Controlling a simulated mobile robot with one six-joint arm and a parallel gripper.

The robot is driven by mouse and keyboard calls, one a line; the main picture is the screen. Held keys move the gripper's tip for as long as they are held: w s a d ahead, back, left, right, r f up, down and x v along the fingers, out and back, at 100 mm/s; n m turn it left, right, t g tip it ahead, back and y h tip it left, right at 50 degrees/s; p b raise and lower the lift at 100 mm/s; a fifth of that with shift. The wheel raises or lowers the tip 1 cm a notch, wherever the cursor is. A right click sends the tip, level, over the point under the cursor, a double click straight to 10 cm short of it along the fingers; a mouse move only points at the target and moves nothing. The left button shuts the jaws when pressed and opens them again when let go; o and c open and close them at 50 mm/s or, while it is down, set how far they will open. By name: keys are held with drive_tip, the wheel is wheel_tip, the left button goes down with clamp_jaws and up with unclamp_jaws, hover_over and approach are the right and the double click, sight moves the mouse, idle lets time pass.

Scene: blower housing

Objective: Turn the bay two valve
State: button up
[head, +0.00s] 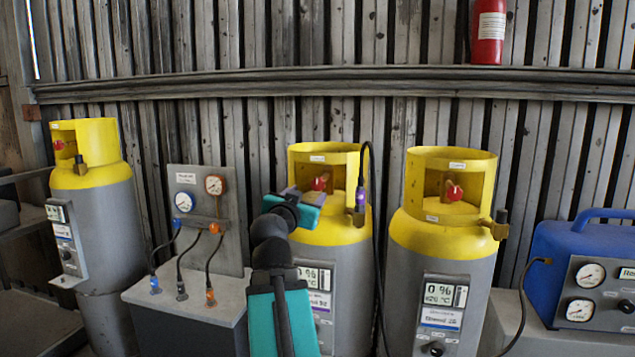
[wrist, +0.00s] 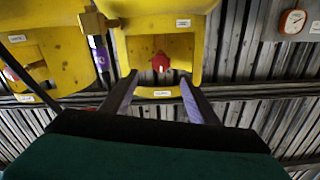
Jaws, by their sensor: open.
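The middle grey cylinder with a yellow collar (head: 334,236) has a red valve knob (head: 320,183) inside its collar opening. Its small label seems to end in 2, but it is hard to read. My gripper (head: 308,194) is in front of this collar, slightly left of and below the knob. In the wrist view, which looks upside down, the red knob (wrist: 161,61) lies beyond and between the two open fingers of my gripper (wrist: 158,80). The fingers look apart from the knob. My arm hides part of the cylinder's left side.
A similar yellow-topped cylinder (head: 440,235) stands to the right, another (head: 92,190) at far left. A gauge panel with hoses (head: 208,235) is left of my arm. A black hose (head: 377,240) runs down the middle cylinder's right side. A blue case (head: 580,270) sits far right.

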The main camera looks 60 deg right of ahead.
sight(316, 185)
drive_tip(key=shift+p+x, duration=5.2)
drive_tip(key=shift+x, duration=1.15)
drive_tip(key=shift+w, duration=0.1)
drive_tip(key=c, duration=0.9)
drive_tip(key=shift+a, duration=0.45)
drive_tip(key=shift+c, duration=0.7)
drive_tip(key=shift+d, duration=0.3)
